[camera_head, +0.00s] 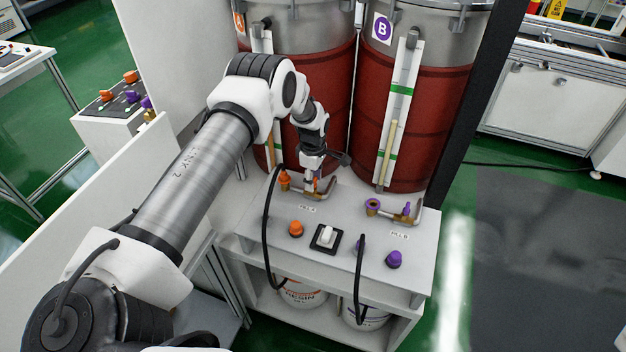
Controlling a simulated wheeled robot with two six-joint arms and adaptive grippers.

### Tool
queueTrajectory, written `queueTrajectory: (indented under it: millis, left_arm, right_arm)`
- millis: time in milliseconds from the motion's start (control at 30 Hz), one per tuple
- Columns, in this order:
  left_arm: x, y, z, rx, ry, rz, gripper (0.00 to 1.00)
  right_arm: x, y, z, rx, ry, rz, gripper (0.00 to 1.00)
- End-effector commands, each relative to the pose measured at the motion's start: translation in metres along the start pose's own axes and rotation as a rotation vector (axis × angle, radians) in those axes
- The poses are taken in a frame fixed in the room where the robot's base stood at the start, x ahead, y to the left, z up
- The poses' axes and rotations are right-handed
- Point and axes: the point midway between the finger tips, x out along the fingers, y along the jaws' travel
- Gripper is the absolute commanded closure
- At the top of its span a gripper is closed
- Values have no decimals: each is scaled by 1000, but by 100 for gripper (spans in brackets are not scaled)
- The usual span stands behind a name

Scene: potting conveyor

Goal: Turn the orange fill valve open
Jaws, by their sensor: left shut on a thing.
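The orange fill valve (317,185) is on a brass pipe fitting on the white bench, below the tank marked A. My left gripper (314,184) reaches down from above and is shut on the valve's orange handle. The gripper and wrist hide most of the handle, so its exact angle cannot be told. An orange cap-like part (285,179) stands at the left end of the same pipe. My right gripper is not in view.
A purple valve (407,209) sits on a matching pipe to the right. An orange knob (296,229), a white switch (326,236) and a purple knob (394,259) are at the bench front (345,265). Black hoses loop over its edge. Red-banded tanks (418,120) stand close behind.

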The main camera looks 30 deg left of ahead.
Motion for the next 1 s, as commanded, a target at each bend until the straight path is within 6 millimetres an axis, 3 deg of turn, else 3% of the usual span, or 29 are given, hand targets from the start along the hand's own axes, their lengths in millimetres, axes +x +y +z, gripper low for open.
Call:
queueTrajectory:
  millis: [133, 1000]
  left_arm:
    - [7, -3, 0, 87, -1, -8, 92]
    - [7, -4, 0, 893, -6, -10, 92]
  right_arm:
    - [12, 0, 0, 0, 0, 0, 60]
    - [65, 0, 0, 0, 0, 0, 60]
